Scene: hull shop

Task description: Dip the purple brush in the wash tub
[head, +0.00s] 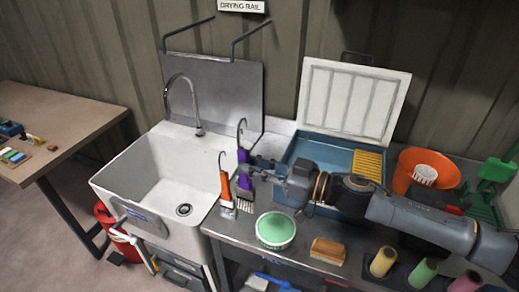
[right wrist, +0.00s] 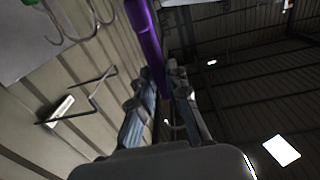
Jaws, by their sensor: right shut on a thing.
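The wash tub (head: 112,190) is a white sink at the left of the head view, with a drain in its floor and a curved tap behind. The purple brush (head: 243,156) is upright just right of the tub, hook up and bristles down. My right gripper (head: 252,168) is shut on it, coming from the right. In the right wrist view the purple brush's handle (right wrist: 144,28) passes between the fingers (right wrist: 163,78). An orange-handled brush (head: 225,186) with a hook is upright close to its left, near the tub's right rim. My left gripper is not in view.
On the counter (head: 310,278) are a green-topped round tub (head: 275,230), a tan block (head: 328,250), a blue paint tray (head: 305,151) with a yellow grid and an orange bucket (head: 408,165). Colored rollers (head: 383,262) stand in front. The tub's inside looks empty.

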